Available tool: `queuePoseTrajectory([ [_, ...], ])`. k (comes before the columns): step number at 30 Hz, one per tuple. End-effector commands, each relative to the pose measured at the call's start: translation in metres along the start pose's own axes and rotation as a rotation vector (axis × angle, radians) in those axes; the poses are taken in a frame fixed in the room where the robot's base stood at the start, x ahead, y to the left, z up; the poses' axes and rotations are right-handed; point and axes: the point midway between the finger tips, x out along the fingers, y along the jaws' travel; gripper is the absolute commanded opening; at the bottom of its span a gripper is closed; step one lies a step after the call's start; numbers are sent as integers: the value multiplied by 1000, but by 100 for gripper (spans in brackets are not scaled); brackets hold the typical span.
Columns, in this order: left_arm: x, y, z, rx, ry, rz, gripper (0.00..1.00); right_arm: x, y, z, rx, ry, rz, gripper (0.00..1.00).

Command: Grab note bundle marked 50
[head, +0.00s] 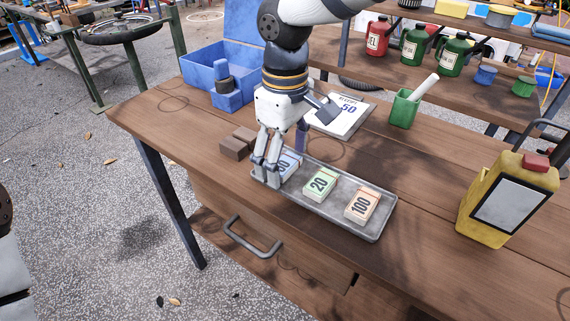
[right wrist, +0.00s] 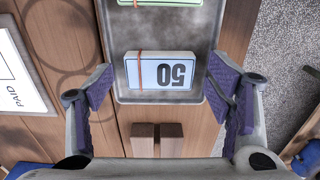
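The note bundle marked 50 (right wrist: 162,72) is pale blue with an orange band. It lies at the near end of the grey metal tray (right wrist: 150,30) in the right wrist view. In the head view the bundle (head: 290,162) is partly hidden behind my right gripper (head: 267,172). In the right wrist view my right gripper (right wrist: 168,90) is open, its purple-padded fingers apart on either side of the bundle, with gaps to both sides. The tray also holds a green bundle marked 20 (head: 320,184) and an orange bundle marked 100 (head: 361,205). My left gripper is not in view.
Brown blocks (head: 238,143) sit left of the tray. A blue open box (head: 205,72), a clipboard (head: 345,116), a green cup (head: 404,109) and a yellow canister (head: 507,200) stand on the wooden bench (head: 440,170). The bench between tray and canister is clear.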

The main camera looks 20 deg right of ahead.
Motion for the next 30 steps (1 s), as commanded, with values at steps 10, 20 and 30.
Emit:
queuePoseTrajectory([
  [10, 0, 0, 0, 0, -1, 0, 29, 1, 0, 0, 0, -1, 0, 38],
  [20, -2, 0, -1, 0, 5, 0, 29, -20, 1, -1, 1, 2, 2, 38],
  [30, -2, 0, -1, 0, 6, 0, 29, -101, -69, -31, -5, -3, 2, 38],
])
